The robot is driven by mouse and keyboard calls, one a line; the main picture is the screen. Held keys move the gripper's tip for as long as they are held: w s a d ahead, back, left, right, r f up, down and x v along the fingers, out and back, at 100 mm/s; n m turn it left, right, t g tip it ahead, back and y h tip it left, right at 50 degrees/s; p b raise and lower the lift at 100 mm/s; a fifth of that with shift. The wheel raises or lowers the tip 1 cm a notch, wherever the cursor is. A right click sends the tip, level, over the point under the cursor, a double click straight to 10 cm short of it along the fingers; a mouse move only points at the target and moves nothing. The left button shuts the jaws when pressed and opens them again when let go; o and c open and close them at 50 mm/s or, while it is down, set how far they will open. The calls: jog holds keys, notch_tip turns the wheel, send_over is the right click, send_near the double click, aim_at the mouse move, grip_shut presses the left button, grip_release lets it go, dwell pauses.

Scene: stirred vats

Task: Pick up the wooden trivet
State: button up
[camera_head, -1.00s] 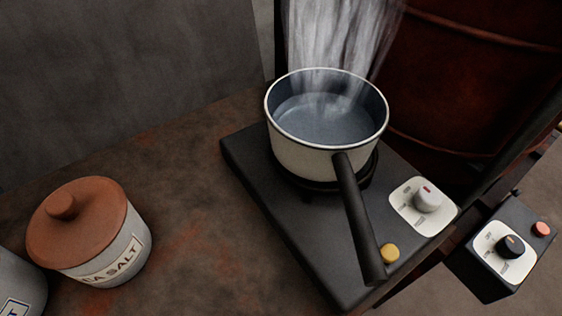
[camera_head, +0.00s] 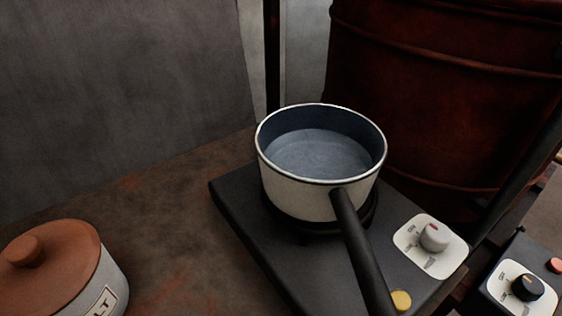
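No wooden trivet shows in the head view. My gripper is not in view either. A cream saucepan (camera_head: 300,192) with a dark rim interior and a long black handle (camera_head: 362,255) stands on a black hot plate (camera_head: 240,215). It holds clear greyish liquid (camera_head: 318,155). The handle points toward the bottom of the picture.
A salt jar (camera_head: 115,294) with a terracotta lid (camera_head: 55,262) stands at the lower left on the brown worktop (camera_head: 150,220). A large rusty red drum (camera_head: 440,100) rises behind the hot plate. A control box with a black knob (camera_head: 527,287) is at lower right.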

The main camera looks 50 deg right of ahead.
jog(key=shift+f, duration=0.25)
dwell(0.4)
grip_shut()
